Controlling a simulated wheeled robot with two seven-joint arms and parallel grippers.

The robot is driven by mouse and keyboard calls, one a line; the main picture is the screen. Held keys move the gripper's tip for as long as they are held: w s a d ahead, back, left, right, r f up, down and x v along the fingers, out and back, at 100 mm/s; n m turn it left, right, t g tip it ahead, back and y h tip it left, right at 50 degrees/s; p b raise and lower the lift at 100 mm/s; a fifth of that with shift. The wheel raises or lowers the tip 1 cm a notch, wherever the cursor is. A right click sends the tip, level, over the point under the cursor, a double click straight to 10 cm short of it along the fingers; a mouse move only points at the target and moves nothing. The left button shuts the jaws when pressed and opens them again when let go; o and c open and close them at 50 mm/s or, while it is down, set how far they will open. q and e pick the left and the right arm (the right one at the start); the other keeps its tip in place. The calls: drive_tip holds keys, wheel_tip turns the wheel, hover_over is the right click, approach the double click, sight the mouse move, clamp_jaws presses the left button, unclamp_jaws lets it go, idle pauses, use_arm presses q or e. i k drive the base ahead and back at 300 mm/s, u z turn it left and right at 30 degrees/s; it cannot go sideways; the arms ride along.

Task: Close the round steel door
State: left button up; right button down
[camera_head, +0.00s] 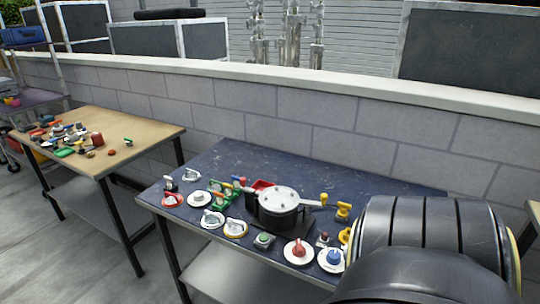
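The round steel door (278,198) is a pale grey disc with small marks around its rim. It lies about level over a dark round body (277,222) on the middle of the dark blue table (228,160). I cannot tell whether it is fully seated or slightly raised. A pale bar (310,203) runs from its right side towards a yellow knob (324,198). No gripper shows. A large black ribbed link, apparently of my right arm, fills the lower right corner and hides that end of the table.
Several knobs, valves and switches stand close around the door, among them a red knob (298,250) and a blue knob (334,257). A wooden-topped table (150,135) with small parts stands left. A block wall (300,110) runs behind. The blue table's back strip is clear.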

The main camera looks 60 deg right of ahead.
sight(278, 199)
drive_tip(key=i, duration=1.05)
drive_tip(key=z, duration=1.9)
